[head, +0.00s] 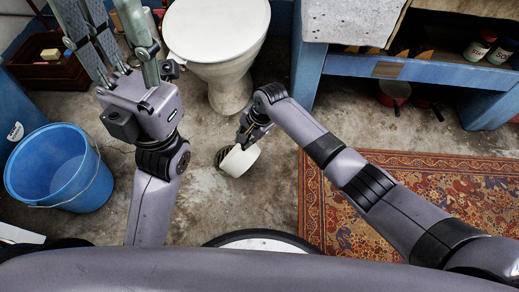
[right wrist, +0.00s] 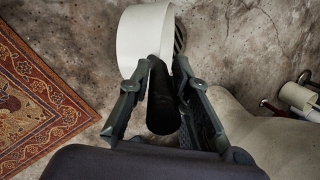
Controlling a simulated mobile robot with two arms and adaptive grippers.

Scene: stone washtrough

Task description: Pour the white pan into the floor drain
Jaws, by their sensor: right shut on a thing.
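The white pan (head: 241,161) is tilted well over, close to the floor drain (head: 222,156), in the middle of the head view. My right gripper (head: 243,136) is shut on the pan's dark handle. In the right wrist view the handle (right wrist: 162,100) lies between the fingers, and the pan's white outer wall (right wrist: 143,38) faces me. The dark drain grate (right wrist: 180,36) shows partly behind the pan's right edge. The pan's inside is hidden, and I see no liquid. My left gripper (head: 112,40) is raised at upper left, empty, its fingers apart.
A white toilet (head: 220,40) stands behind the pan. A blue bucket (head: 60,170) stands at left. A patterned rug (head: 440,190) lies at right. A blue bench (head: 400,68) with jars and pans beneath is at upper right. Bare concrete surrounds the drain.

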